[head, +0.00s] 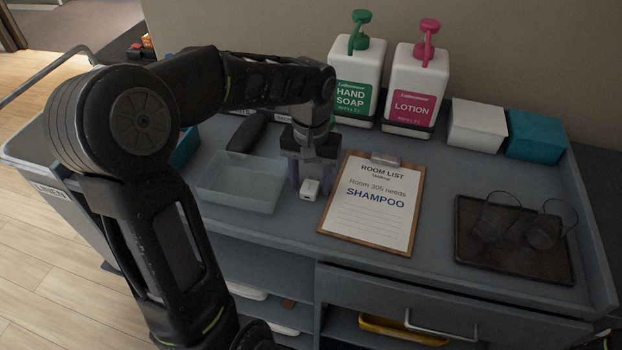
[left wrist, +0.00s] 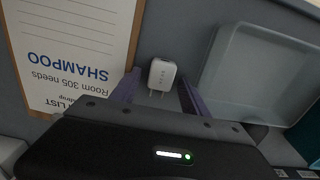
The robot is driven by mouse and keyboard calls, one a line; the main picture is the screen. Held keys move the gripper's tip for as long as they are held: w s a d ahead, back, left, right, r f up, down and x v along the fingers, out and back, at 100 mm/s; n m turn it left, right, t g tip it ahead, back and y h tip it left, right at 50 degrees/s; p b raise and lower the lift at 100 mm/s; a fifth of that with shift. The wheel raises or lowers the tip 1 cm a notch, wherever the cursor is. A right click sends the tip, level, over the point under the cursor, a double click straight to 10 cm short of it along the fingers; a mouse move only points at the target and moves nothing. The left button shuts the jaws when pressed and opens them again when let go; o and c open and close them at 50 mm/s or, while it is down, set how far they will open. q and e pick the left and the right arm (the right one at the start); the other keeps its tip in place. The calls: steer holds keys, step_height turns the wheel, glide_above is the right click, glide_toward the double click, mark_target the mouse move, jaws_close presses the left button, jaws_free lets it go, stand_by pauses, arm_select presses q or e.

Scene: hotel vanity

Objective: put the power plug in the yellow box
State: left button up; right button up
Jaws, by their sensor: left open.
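The power plug (head: 310,190) is a small white block on the grey counter, between the clear tray and the clipboard. My left gripper (head: 309,181) is open just above it, pointing down, with its purple fingers on either side. In the left wrist view the plug (left wrist: 162,74) shows its two prongs and lies between the open fingers (left wrist: 158,90), not visibly gripped. A yellow box-like object (head: 400,330) sits in the lower compartment under the counter; only part of it shows. My right gripper is not in view.
A clear empty tray (head: 238,184) stands left of the plug, and a clipboard (head: 371,202) lies close on its right. Soap (head: 355,75) and lotion (head: 415,80) bottles stand behind. A dark tray (head: 513,240) with glasses is far right. A drawer handle (head: 440,328) juts out below.

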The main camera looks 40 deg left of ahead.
mark_target(311, 183)
arm_select(q)
steer(key=shift+r, duration=0.15)
step_height(311, 183, up, 8)
step_height(311, 183, up, 4)
steer(key=shift+p, duration=0.5)
stand_by(0.4)
